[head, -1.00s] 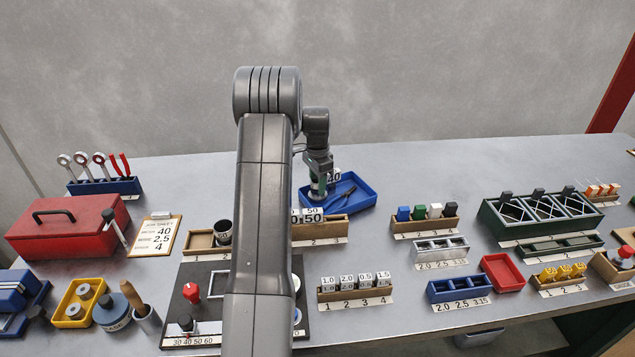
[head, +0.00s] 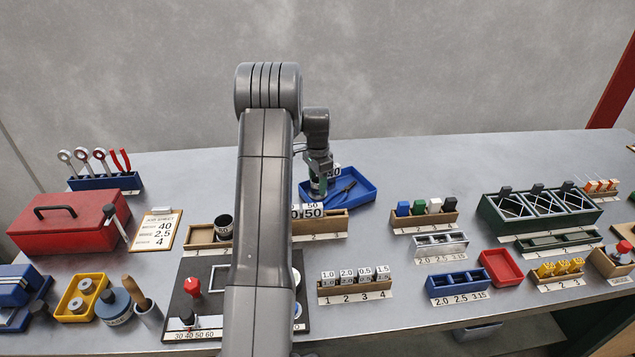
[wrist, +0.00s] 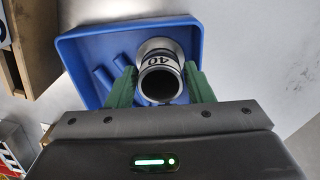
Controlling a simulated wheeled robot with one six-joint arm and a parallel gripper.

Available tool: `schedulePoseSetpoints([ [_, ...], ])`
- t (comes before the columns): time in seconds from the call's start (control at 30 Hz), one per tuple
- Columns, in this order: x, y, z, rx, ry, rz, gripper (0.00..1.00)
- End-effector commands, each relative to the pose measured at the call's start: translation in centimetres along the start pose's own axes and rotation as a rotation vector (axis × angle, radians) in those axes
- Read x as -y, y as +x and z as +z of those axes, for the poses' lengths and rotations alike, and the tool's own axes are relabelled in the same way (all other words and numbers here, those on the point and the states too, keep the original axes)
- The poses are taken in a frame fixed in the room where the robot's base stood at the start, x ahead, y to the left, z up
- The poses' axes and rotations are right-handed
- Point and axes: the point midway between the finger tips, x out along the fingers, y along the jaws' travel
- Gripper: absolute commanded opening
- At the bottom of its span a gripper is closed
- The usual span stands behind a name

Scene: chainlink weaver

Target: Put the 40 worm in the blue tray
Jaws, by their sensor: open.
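The 40 worm (wrist: 160,74) is a hollow grey cylinder with a "40" label, seen nearly end-on in the wrist view. It stands within the blue tray (wrist: 84,46), near one side. My gripper (wrist: 160,90) is open, with one green finger on each side of the worm; I cannot tell whether either finger touches it. In the head view the blue tray (head: 366,192) lies behind the wooden rack, and my gripper (head: 318,188) is over its left part.
Dark rod-like shapes (head: 345,189) lie in the tray's middle. A wooden rack with "50" labels (head: 330,228) stands just in front of the tray. A wooden holder with coloured blocks (head: 424,220) stands to the right. The bench behind the tray is clear.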

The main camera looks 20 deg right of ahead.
Motion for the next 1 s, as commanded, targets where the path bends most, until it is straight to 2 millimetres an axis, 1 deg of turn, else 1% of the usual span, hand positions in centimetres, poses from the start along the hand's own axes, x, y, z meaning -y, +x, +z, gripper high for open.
schedulePoseSetpoints([
  [0.17, 0.1, -3.1, -0.1, -0.003, 0.0, -0.006, 0.47],
  [0.4, 0.1, -8.3, 0.0, -0.003, 0.0, -0.004, 0.47],
  [0.5, 0.1, -10.0, 0.0, -0.003, 0.0, -0.004, 0.47],
  [0.6, 0.1, -11.1, 0.0, -0.002, 0.0, -0.003, 0.47],
  [0.7, 0.0, -11.7, 0.0, -0.001, 0.0, -0.002, 0.47],
  [1.0, 0.0, -11.9, 0.0, -0.001, 0.0, -0.001, 0.47],
])
